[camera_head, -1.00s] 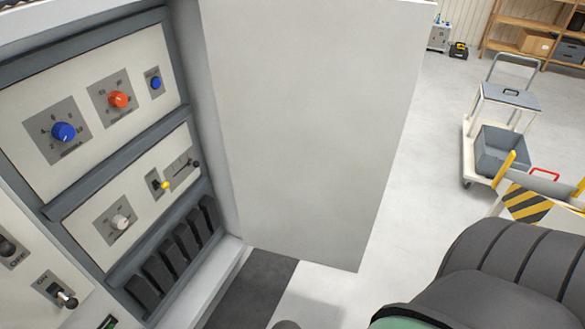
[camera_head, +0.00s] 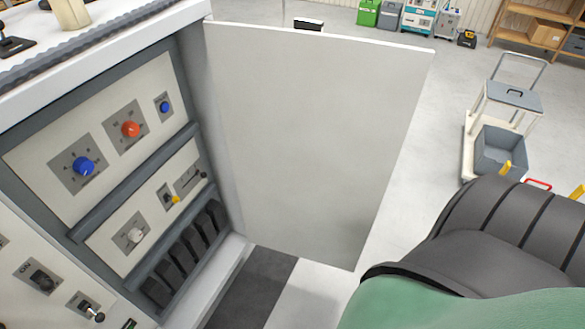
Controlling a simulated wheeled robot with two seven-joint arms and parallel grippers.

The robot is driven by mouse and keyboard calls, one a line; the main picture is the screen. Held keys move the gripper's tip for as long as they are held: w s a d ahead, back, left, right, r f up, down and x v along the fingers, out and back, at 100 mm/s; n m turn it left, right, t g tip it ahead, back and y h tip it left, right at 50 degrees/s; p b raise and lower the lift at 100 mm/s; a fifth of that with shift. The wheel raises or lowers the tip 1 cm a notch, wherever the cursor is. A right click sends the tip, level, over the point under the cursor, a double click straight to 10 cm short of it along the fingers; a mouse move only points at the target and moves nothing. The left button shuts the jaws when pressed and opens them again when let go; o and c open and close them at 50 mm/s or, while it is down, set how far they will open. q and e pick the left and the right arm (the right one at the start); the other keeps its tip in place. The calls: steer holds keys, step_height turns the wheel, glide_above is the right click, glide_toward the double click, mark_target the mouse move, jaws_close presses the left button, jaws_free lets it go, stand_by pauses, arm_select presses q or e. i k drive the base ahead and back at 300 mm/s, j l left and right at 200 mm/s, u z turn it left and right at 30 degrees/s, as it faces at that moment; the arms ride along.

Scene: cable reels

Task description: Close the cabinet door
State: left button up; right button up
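The cabinet door (camera_head: 310,140) is a plain pale panel in the middle of the head view. It stands open, swung out from the right side of the cabinet (camera_head: 225,255). The cabinet's control panel (camera_head: 105,135) is uncovered at the left, with blue, orange and white knobs, switches and a row of dark blocks. My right arm (camera_head: 500,250), dark grey and green, fills the lower right and overlaps the view near the door's lower right corner. I cannot tell whether it touches the door. Neither gripper shows.
A white trolley (camera_head: 468,150) with a grey bin (camera_head: 500,152) stands on the floor to the right of the door. Wooden shelves (camera_head: 520,20) and green and grey containers are at the back. Pale floor is clear between door and trolley.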

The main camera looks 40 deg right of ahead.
mark_target(316, 126)
steer(key=l+u, duration=0.2)
steer(key=l, duration=0.35)
steer(key=l+u, duration=0.2)
steer(key=l, duration=0.35)
steer(key=l+u, duration=0.2)
steer(key=l, duration=0.35)
steer(key=k+l+u, duration=0.25)
steer(key=l, duration=0.3)
steer(key=l+u, duration=0.2)
steer(key=l, duration=0.35)
steer(key=l+u, duration=0.15)
steer(key=l, duration=0.3)
steer(key=k+l+u, duration=0.15)
steer(key=l, duration=0.25)
steer(key=k+l+u, duration=0.2)
steer(key=l, duration=0.25)
steer(key=l+u, duration=0.15)
steer(key=l, duration=0.25)
steer(key=k+l+u, duration=0.15)
steer(key=l, duration=0.25)
steer(key=k+l+u, duration=0.15)
steer(key=l, duration=0.2)
